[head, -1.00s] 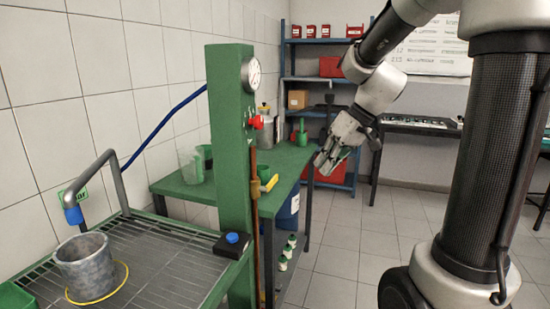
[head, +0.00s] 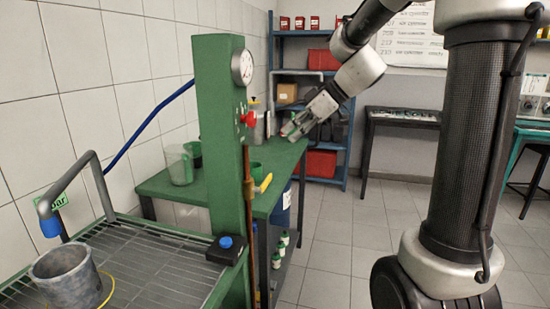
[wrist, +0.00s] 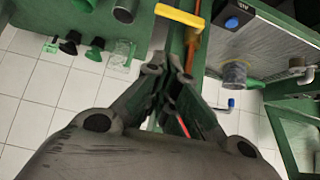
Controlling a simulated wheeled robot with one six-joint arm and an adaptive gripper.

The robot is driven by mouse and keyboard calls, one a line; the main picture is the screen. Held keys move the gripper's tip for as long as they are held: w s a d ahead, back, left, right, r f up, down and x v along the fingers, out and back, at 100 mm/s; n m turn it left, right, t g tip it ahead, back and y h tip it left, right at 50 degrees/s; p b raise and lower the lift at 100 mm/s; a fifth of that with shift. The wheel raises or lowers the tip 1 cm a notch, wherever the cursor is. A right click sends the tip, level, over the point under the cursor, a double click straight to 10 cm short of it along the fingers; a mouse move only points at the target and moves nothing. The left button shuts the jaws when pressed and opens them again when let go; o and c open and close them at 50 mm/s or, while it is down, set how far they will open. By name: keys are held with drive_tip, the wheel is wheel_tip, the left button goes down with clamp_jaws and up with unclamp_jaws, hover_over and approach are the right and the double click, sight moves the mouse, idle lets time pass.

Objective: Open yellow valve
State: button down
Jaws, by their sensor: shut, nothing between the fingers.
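The yellow valve (head: 265,183) is a small lever handle on the copper pipe beside the green post, sticking out to the right. In the wrist view the yellow handle (wrist: 180,17) lies across the top, just beyond the fingertips and apart from them. My gripper (head: 289,131) is shut and empty, above and to the right of the handle in the head view. In the wrist view its fingertips (wrist: 172,66) meet near the middle.
The green post (head: 220,150) carries a gauge (head: 242,68) and a red knob (head: 248,119). A green bench (head: 160,184) with containers stands behind. A grated table (head: 150,262) holds a grey bucket (head: 66,278) and a black box with a blue button (head: 225,242).

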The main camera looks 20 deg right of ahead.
hover_over(270, 176)
wheel_tip(270, 176, down, 7)
drive_tip(key=f, duration=0.3)
drive_tip(key=shift+s+a, duration=0.1)
drive_tip(key=shift+s, duration=0.1)
drive_tip(key=shift+f, duration=0.5)
